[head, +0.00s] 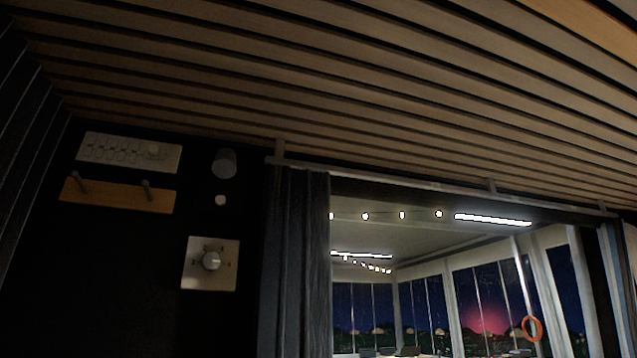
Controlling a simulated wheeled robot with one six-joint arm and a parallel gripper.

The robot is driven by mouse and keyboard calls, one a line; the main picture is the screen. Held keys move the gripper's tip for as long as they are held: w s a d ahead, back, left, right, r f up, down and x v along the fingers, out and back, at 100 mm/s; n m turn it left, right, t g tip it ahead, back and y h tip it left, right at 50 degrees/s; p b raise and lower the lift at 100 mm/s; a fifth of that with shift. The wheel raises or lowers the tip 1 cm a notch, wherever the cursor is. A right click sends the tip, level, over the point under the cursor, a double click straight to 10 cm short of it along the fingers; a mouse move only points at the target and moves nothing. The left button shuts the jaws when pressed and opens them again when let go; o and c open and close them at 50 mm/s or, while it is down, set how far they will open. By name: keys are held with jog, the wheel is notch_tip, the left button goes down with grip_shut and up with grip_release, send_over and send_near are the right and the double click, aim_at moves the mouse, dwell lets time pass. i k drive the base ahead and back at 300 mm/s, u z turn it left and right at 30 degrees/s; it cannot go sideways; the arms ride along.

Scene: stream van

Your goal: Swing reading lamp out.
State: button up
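A small grey cylinder (224,163) is on the dark wall at the left in the head view, and it may be the reading lamp's head. It looks unlit and close to the wall; any arm or hinge on it is lost in the dark. A small pale round knob (220,200) sits just below it. My gripper is not in view.
Left of the cylinder are a pale switch panel (130,152) and a wooden strip with two pegs (118,195). A dial plate (210,263) is below. A dark curtain (295,265) hangs beside a wide opening. Slatted ceiling (330,80) runs above.

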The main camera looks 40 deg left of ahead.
aim_at(224, 165)
jog(key=z, duration=0.35)
jog(key=i, duration=0.9)
jog(key=u, duration=2.75)
